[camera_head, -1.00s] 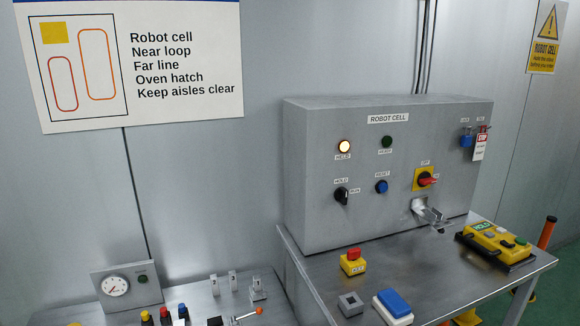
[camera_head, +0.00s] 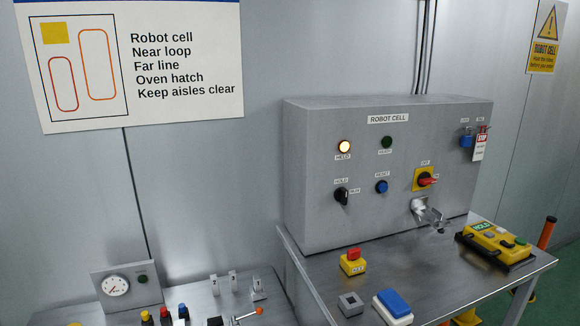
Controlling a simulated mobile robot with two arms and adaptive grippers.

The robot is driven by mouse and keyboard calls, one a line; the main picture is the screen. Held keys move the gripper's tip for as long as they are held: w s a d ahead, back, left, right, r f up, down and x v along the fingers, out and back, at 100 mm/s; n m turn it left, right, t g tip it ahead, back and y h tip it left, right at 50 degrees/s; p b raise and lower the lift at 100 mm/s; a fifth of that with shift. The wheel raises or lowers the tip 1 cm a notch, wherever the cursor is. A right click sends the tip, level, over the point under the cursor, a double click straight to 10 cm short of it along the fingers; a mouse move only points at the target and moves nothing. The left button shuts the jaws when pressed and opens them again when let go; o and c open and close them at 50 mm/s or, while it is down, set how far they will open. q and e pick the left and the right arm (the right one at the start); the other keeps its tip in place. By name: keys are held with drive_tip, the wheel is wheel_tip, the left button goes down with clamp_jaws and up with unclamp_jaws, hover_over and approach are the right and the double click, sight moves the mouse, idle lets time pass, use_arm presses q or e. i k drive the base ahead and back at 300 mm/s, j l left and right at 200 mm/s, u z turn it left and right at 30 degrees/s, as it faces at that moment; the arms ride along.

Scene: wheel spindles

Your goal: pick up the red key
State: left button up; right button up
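I cannot make out a red key for certain. A red rotary handle (camera_head: 428,182) sits on a yellow plate on the front of the grey ROBOT CELL box (camera_head: 300,190). A red and white STOP tag (camera_head: 480,144) hangs at the box's upper right beside a blue padlock (camera_head: 466,139). A grey metal bracket (camera_head: 428,213) juts out below the rotary handle, with a small dark piece at its lower end. Neither of my grippers is in view.
A metal table (camera_head: 380,290) holds the box, a red-topped yellow button unit (camera_head: 352,262), a small grey block (camera_head: 350,304), a blue-topped pad (camera_head: 393,305) and a yellow HOLD pendant (camera_head: 494,242). A lower panel at left has a gauge (camera_head: 115,286) and coloured knobs.

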sight(353, 255)
drive_tip(key=i+l, duration=0.3)
drive_tip(key=i+l+z, duration=0.1)
drive_tip(key=i+l, duration=0.2)
drive_tip(key=l, duration=0.25)
